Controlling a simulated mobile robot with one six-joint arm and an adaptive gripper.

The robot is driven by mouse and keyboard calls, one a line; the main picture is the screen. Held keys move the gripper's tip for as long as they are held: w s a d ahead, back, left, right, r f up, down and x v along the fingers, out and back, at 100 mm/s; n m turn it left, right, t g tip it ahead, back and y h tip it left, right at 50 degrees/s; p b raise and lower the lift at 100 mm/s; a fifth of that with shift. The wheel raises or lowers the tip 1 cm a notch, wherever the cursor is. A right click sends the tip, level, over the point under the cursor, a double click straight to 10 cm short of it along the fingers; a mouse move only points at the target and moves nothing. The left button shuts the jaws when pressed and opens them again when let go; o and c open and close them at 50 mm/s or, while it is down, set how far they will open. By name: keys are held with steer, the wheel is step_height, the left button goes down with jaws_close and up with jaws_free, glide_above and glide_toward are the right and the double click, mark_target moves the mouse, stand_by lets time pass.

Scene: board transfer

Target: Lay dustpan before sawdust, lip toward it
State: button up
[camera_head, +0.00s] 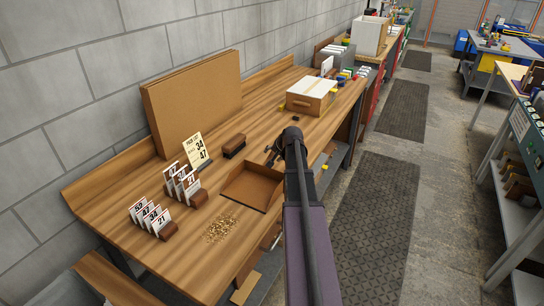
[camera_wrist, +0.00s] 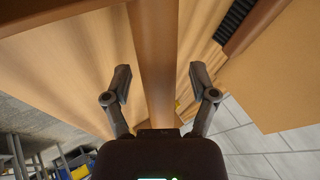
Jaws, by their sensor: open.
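The brown dustpan (camera_head: 252,188) lies on the wooden bench, its open lip facing the lower left. The sawdust (camera_head: 222,229) is a small tan patch on the bench just beyond that lip, with a narrow strip of bare wood between them. My gripper (camera_head: 271,155) is at the handle end of the dustpan, away from the sawdust. In the wrist view my gripper (camera_wrist: 161,88) is open, with the dustpan's brown handle (camera_wrist: 154,55) running between its fingers. Gaps show on both sides of the handle. My arm hides part of the handle in the head view.
A brush (camera_head: 234,146) lies behind the dustpan. Card racks (camera_head: 157,219) and a price-like sign (camera_head: 196,151) stand to the left. A large brown board (camera_head: 195,100) leans on the wall. A lidded box (camera_head: 311,96) stands farther back. Bare bench lies below the sawdust.

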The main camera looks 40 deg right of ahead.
steer(key=p+v, duration=0.9)
steer(key=v, duration=0.3)
stand_by(0.3)
stand_by(0.8)
steer(key=a+f+n+g+y, duration=0.25)
steer(key=a+n, duration=0.25)
steer(key=a, duration=1.7)
steer(key=s+a+n+g+h, duration=0.1)
steer(key=s+a+n+g, duration=0.1)
steer(key=a, duration=0.8)
steer(key=s+a+f+n+g+h, duration=0.1)
steer(key=s+a+n+g, duration=0.2)
steer(key=a, duration=0.8)
steer(key=s+n, duration=0.2)
steer(key=s, duration=0.2)
steer(key=shift+s+f, duration=0.15)
steer(key=shift+f, duration=0.1)
